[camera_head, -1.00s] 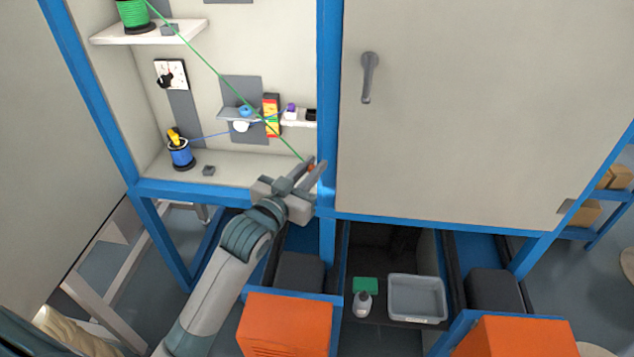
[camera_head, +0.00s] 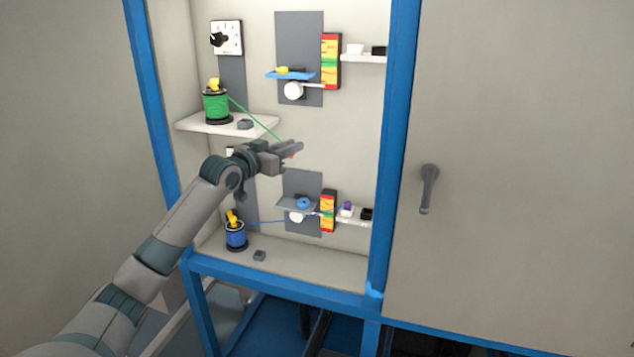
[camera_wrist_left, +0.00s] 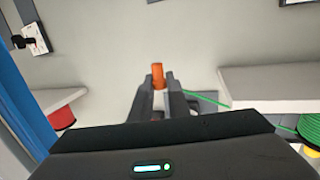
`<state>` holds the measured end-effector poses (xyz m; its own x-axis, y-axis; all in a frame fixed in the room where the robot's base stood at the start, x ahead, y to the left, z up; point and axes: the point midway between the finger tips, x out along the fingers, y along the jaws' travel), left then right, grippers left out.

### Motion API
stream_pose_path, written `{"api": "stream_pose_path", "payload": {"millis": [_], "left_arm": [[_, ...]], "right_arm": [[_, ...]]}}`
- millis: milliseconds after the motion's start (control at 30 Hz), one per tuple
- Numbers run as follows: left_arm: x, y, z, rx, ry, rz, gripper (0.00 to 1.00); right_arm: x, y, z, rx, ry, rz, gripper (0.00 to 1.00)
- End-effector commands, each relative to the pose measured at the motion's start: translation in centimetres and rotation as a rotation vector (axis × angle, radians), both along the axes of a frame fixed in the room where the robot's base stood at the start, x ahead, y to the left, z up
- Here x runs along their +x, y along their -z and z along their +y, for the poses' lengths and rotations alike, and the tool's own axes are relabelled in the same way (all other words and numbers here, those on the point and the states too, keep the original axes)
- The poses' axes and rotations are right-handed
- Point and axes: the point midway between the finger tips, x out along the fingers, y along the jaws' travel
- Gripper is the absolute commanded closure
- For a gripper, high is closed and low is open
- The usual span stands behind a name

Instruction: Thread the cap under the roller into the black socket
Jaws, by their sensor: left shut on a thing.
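My left gripper (camera_head: 292,149) is shut on an orange cap (camera_wrist_left: 158,76), which sticks out past the fingertips. A green cable (camera_head: 256,120) runs from near the cap to the green spool (camera_head: 216,104) on the upper left shelf. The gripper is in front of the cabinet, below the upper white roller (camera_head: 293,90) and above the lower white roller (camera_head: 297,217). The upper black socket (camera_head: 379,51) is up and right of the gripper. A lower black socket (camera_head: 367,214) sits beside a purple piece (camera_head: 347,208). My right gripper is out of view.
A blue ledge (camera_head: 290,76) is above the upper roller. Red-yellow-green strips, upper (camera_head: 331,62) and lower (camera_head: 328,211), stand right of the rollers. A blue cable runs from the blue spool (camera_head: 236,234) toward the lower roller. A blue post (camera_head: 396,150) bounds the right side.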

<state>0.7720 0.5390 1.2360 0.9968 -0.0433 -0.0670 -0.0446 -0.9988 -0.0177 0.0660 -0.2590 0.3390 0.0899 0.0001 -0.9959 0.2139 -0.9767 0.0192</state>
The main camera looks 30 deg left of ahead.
Motion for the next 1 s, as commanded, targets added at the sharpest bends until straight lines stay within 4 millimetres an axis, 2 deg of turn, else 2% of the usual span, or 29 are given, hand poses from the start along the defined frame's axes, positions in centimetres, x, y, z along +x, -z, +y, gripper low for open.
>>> {"api": "stream_pose_path", "payload": {"millis": [33, 200, 400, 600, 1000], "left_arm": [[-0.1, -1.7, 1.8, 0.002, -0.016, -0.004, 1.0], [-0.6, -5.7, 6.0, -0.007, -0.05, -0.01, 1.0], [-1.3, -8.7, 8.9, -0.014, -0.076, -0.016, 1.0], [-1.6, -9.6, 9.8, -0.017, -0.084, -0.017, 1.0], [-1.6, -9.6, 9.8, -0.018, -0.083, -0.018, 1.0]], "right_arm": [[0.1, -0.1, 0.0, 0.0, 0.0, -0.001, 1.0], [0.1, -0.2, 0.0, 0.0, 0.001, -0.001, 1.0], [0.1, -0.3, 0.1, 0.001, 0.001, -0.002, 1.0], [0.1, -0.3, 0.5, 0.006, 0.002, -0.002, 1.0], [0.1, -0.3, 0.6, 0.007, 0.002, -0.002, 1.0]]}}
